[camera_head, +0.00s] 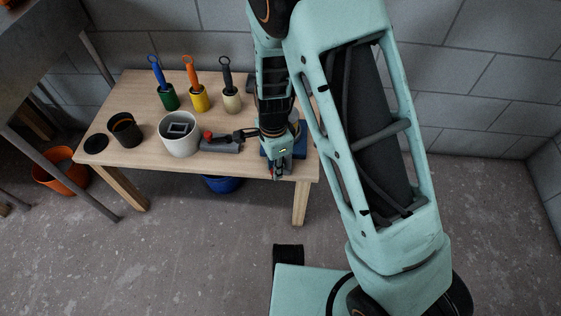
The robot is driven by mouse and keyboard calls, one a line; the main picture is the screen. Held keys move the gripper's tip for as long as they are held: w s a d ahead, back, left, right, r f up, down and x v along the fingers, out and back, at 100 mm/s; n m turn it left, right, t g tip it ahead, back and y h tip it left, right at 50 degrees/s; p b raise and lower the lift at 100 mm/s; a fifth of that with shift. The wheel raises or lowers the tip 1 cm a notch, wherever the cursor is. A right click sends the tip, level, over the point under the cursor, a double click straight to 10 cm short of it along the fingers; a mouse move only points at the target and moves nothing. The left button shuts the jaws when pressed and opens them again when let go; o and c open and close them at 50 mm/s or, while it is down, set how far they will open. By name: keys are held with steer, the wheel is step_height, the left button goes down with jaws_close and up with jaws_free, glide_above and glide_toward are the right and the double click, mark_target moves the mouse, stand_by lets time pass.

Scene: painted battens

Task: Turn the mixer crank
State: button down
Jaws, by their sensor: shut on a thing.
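My gripper (278,171) points down at the front right edge of the table. It is shut on what looks like the mixer crank, with a small bit of red showing at the fingertips. The fingers and wrist hide most of the crank, so its angle cannot be told. A blue body (300,150), apparently the mixer, sits on the table right behind the gripper and is partly covered by it.
A grey block with a red-knobbed lever (222,147) lies just left of my gripper. A white pot (179,147), a dark cup (125,131) and several brushes in coloured holders stand on the wooden table (140,88). A blue bucket (222,184) is underneath.

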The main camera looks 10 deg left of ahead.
steer(key=shift+w+a+m+p, duration=0.65)
steer(key=shift+m+p, duration=0.9)
steer(key=shift+m, duration=0.3)
steer(key=shift+w+a+m+p, duration=0.55)
steer(key=shift+a+m+p, duration=0.25)
steer(key=shift+m+p, duration=0.9)
steer(key=shift+w+a+m+p, duration=0.65)
steer(key=shift+m+p, duration=0.8)
steer(key=shift+m, duration=0.5)
steer(key=c, duration=1.7)
jaws_free()
steer(key=shift+c, duration=0.2)
step_height(320, 180, up, 12)
